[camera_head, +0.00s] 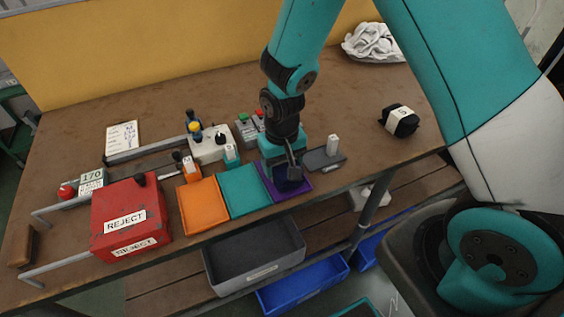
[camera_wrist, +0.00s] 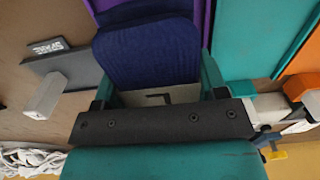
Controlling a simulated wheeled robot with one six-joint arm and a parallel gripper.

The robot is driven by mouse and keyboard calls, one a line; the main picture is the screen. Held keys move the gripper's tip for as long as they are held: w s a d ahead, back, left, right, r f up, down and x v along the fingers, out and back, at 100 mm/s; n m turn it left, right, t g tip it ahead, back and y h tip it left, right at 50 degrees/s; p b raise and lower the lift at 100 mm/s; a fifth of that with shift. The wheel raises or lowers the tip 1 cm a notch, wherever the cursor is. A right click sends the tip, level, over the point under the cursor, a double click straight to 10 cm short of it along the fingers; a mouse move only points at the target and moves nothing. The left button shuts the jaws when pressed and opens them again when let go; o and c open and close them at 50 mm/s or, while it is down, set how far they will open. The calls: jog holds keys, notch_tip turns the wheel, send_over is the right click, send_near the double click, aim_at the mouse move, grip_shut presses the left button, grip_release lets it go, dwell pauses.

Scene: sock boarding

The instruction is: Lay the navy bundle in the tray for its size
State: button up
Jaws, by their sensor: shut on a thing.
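The navy bundle (camera_head: 288,183) is held in my gripper (camera_head: 291,166), low over the purple tray (camera_head: 303,191). In the wrist view the navy bundle (camera_wrist: 148,52) sits between the two fingers of my gripper (camera_wrist: 158,86). Purple tray edges (camera_wrist: 207,18) show on both sides of it. I cannot tell whether the bundle touches the tray floor. No size mark is readable on the bundle or on the purple tray. The teal tray (camera_head: 244,190) and the orange tray (camera_head: 203,206) lie to the left, side by side and empty.
A grey plate with a white upright block (camera_head: 333,145) stands just right of the purple tray. A red REJECT box (camera_head: 128,215) is at the left. White socks (camera_head: 374,43) are piled at the back.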

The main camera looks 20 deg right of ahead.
jog(key=o, duration=1.1)
jog(key=shift+f, duration=0.1)
jog(key=shift+c, duration=0.2)
notch_tip(320, 180, up, 12)
jog(key=shift+f, duration=0.15)
jog(key=s+a+r+n+y, duration=0.2)
jog(key=s+r, duration=0.4)
jog(key=s, duration=0.3)
jog(key=s+a+r+n+y, duration=0.2)
jog(key=s+r+n, duration=0.3)
jog(key=s+r, duration=0.2)
jog(key=s, duration=0.2)
jog(key=shift+s+a+r, duration=0.2)
jog(key=shift+s+a, duration=0.1)
